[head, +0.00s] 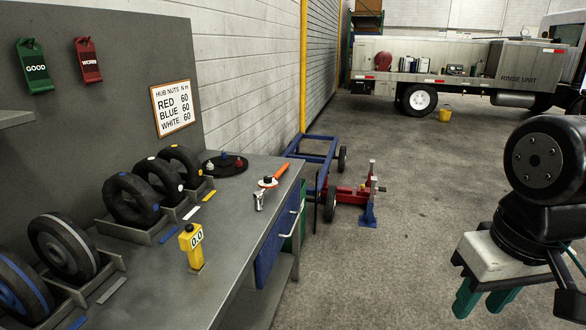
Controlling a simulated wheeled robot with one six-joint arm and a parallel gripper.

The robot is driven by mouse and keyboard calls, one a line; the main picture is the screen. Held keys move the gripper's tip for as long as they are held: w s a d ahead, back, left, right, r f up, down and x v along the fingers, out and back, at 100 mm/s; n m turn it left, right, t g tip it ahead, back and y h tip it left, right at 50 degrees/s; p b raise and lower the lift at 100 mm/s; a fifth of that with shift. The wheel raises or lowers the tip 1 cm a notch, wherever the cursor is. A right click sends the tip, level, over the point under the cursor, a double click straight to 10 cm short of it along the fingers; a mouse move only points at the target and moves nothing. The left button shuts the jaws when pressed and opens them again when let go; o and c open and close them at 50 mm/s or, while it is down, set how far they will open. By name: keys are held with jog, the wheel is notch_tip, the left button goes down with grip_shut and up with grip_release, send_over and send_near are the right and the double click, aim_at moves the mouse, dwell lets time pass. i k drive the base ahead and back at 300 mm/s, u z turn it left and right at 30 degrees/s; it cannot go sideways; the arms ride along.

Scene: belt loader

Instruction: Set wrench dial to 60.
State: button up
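A wrench (281,172) with an orange handle and a silver head lies on the grey workbench (235,220), near its right edge. A small round part, perhaps its dial (267,182), sits along the wrench; its setting is too small to read. A sign (173,107) on the panel reads HUB NUTS N m, RED 60, BLUE 60, WHITE 60. My gripper (485,301) hangs at the lower right over the floor, well away from the bench. Its green fingers are apart with nothing seen between them.
Several tyres (131,199) stand in racks along the bench. A yellow gauge (194,246) reading 0.0 stands at the bench front. A dark round plate (225,165) with coloured nuts lies behind the wrench. A red and blue jack (357,195) stands on the floor; the floor between bench and gripper is clear.

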aim_at(267, 179)
jog(key=z, duration=0.05)
jog(key=i, duration=0.9)
jog(key=u, duration=0.6)
